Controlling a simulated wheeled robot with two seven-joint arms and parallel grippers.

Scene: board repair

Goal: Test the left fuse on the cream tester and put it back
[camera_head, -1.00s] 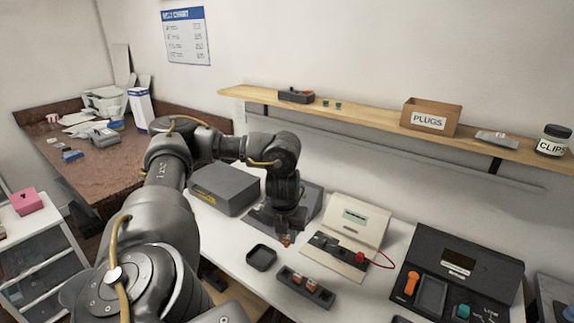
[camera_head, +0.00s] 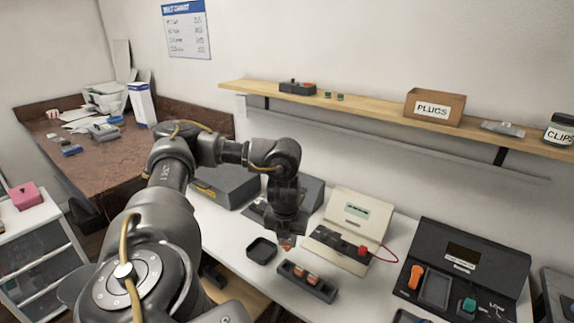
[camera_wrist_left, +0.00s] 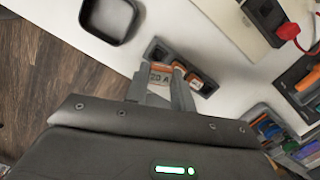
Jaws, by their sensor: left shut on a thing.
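My left gripper (camera_head: 286,242) is shut on an orange fuse (camera_wrist_left: 160,74), whose label reads 20 A in the left wrist view. It holds the fuse above the bench, between the black tray and the cream tester. The dark fuse holder (camera_head: 307,283) lies nearer me, with two orange fuses in it. In the left wrist view the holder (camera_wrist_left: 157,50) shows partly behind the fingers and the held fuse. The cream tester (camera_head: 349,209) stands to the right, with a small display, a dark front strip and a red plug (camera_head: 364,251) on a red lead. My right gripper is out of view.
A small black tray (camera_head: 262,250) sits left of the fuse holder. A dark console (camera_head: 467,265) with orange and teal parts stands to the right. A grey box (camera_head: 226,187) is behind my arm. A shelf (camera_head: 370,106) runs along the wall above.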

